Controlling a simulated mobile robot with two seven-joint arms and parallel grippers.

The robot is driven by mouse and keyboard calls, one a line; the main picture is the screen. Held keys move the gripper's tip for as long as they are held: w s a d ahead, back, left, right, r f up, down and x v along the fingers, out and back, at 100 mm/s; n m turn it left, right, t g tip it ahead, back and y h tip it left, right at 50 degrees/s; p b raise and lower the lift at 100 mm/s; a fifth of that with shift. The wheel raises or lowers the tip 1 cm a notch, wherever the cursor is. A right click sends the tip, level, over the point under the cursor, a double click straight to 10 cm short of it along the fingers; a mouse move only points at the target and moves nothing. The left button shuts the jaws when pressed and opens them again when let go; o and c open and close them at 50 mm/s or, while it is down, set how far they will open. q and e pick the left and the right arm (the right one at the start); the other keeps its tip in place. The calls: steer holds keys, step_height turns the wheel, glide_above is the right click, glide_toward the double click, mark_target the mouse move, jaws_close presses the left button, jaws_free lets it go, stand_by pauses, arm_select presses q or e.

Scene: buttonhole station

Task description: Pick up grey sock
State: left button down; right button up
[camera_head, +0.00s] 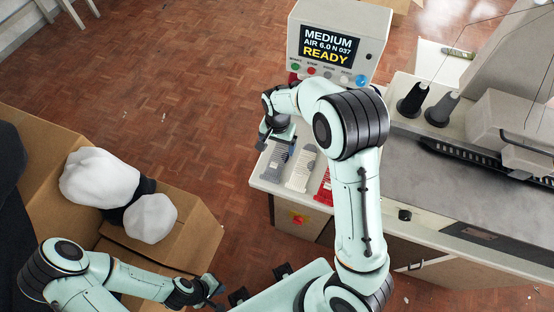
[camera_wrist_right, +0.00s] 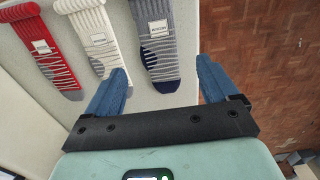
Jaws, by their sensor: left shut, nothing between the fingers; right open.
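The grey sock (camera_head: 276,160) lies flat on the pale tabletop, at the left end of a row of socks in the head view. In the right wrist view the grey sock (camera_wrist_right: 180,24) has a white label, light stripes and a navy toe. My right gripper (camera_head: 267,134) is open and empty, over the far end of the grey sock. In the right wrist view its blue fingers (camera_wrist_right: 162,70) appear on either side of the toe, apart from it; their height is unclear. My left gripper (camera_head: 217,288) is shut and empty, low in the head view, away from the socks.
A white sock (camera_head: 301,169) and a red sock (camera_head: 324,190) lie beside the grey one. A control box (camera_head: 337,42) reading READY stands behind. A machine with dark thread cones (camera_head: 413,100) is at right. A cardboard box (camera_head: 197,226) with white bundles is at left.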

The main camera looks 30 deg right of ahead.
mark_target(278, 158)
steer(key=shift+w+f, duration=0.15)
steer(key=shift+f, duration=0.65)
step_height(278, 158, down, 5)
steer(key=shift+d+f, duration=0.1)
steer(key=c, duration=0.8)
